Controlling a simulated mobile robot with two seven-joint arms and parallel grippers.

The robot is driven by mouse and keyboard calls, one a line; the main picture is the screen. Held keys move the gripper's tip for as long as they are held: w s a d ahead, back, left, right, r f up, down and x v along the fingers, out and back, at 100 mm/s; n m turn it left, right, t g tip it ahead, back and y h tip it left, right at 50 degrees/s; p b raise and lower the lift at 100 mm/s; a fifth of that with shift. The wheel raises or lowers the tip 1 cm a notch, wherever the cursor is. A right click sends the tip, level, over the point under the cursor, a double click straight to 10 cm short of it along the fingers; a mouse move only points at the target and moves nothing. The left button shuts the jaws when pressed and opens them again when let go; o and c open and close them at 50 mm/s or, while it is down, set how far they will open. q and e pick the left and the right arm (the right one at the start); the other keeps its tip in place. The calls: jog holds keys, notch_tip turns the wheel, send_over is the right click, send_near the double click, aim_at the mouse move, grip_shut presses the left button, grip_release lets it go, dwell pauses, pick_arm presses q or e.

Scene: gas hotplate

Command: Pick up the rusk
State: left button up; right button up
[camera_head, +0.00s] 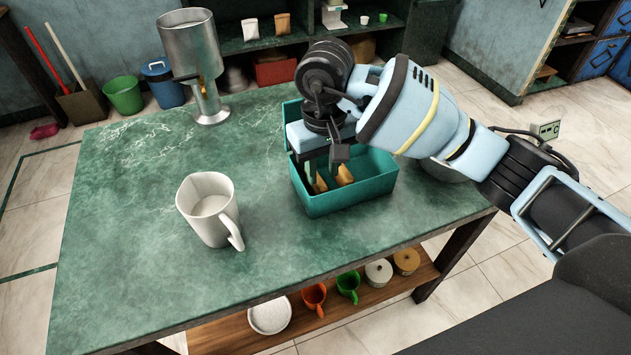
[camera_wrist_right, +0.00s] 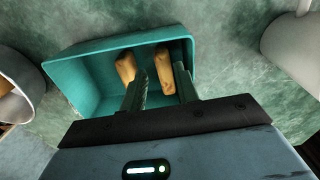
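Two brown rusks lie in the teal box (camera_head: 350,202) on the green table. In the wrist view one rusk (camera_wrist_right: 164,72) lies between the two dark fingers of my right gripper (camera_wrist_right: 160,72), with a gap on its left side. The other rusk (camera_wrist_right: 125,67) lies to the left, outside the left finger. In the head view my right gripper (camera_head: 325,178) reaches down into the box, and a rusk (camera_head: 344,174) shows beside its fingers. The gripper is open. Its arm hides part of the box. My left gripper is not in view.
A white pitcher (camera_head: 209,208) stands left of the box. A metal dispenser (camera_head: 193,55) stands at the table's back edge. A rounded grey object (camera_head: 455,168) is partly hidden behind my right arm. The left part of the green table (camera_head: 120,230) is clear.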

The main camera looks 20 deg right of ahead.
aim_at(321, 184)
jog(key=shift+a+f, duration=0.15)
jog(key=shift+f, duration=2.45)
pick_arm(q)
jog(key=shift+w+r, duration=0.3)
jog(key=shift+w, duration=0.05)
pick_arm(e)
jog(key=shift+c, duration=0.4)
grip_shut()
jog(key=shift+r, duration=0.1)
pick_arm(q)
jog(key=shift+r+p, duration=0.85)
jog(key=shift+p, duration=0.4)
pick_arm(e)
notch_tip(321, 184, up, 28)
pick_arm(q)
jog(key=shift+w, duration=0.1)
